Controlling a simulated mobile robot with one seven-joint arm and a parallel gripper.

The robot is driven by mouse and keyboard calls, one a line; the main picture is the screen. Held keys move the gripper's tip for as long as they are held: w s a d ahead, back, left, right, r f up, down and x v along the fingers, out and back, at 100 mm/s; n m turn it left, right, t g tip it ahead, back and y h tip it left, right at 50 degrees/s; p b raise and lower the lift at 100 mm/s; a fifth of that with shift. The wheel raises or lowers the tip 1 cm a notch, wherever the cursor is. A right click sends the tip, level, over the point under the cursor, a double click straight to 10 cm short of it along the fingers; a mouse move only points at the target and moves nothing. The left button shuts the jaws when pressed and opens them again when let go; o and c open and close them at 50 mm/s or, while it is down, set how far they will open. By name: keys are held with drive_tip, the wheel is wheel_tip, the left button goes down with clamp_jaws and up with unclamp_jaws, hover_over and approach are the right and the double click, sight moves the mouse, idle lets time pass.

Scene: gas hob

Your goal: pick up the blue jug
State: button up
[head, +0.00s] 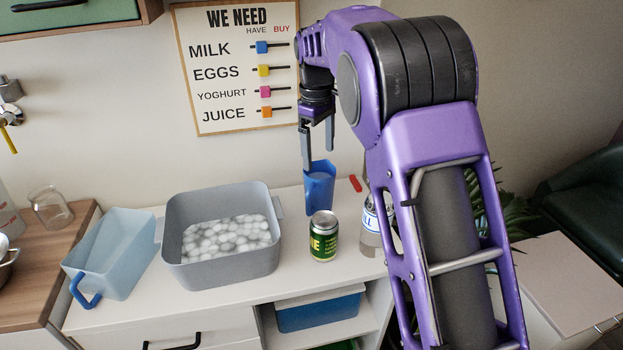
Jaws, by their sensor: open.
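The blue jug (320,190) stands upright on the white counter, near the wall, behind a green can. It is a small, deep-blue vessel with a raised lip. My gripper (318,159) points down just above it, with its two fingers apart and nothing held between them. The left fingertip reaches the jug's upper left edge in the picture; the right fingertip is above the rim. I cannot tell whether either finger touches it. No handle shows on the jug from here.
A green can (323,240) stands in front of the jug. A bottle (370,232) is to the right, partly hidden by my arm. A grey tub (222,270) with whitish balls and a pale blue container (112,252) with a blue handle stand left. A red object (355,183) lies behind.

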drive_tip(key=a+f, duration=0.1)
drive_tip(key=f, duration=0.1)
drive_tip(key=b, duration=0.2)
hover_over(312, 211)
drive_tip(key=f, duration=1)
drive_tip(key=shift+s+d+f, duration=0.2)
drive_tip(key=shift+s, duration=0.05)
drive_tip(key=shift+w+a+f+b, duration=0.1)
drive_tip(key=shift+f+b, duration=0.15)
drive_tip(key=shift+f, duration=1.2)
drive_tip(key=shift+w+a+f+b, duration=0.1)
drive_tip(key=shift+f+b, duration=0.15)
drive_tip(key=shift+f, duration=1.2)
clamp_jaws()
drive_tip(key=shift+r, duration=0.1)
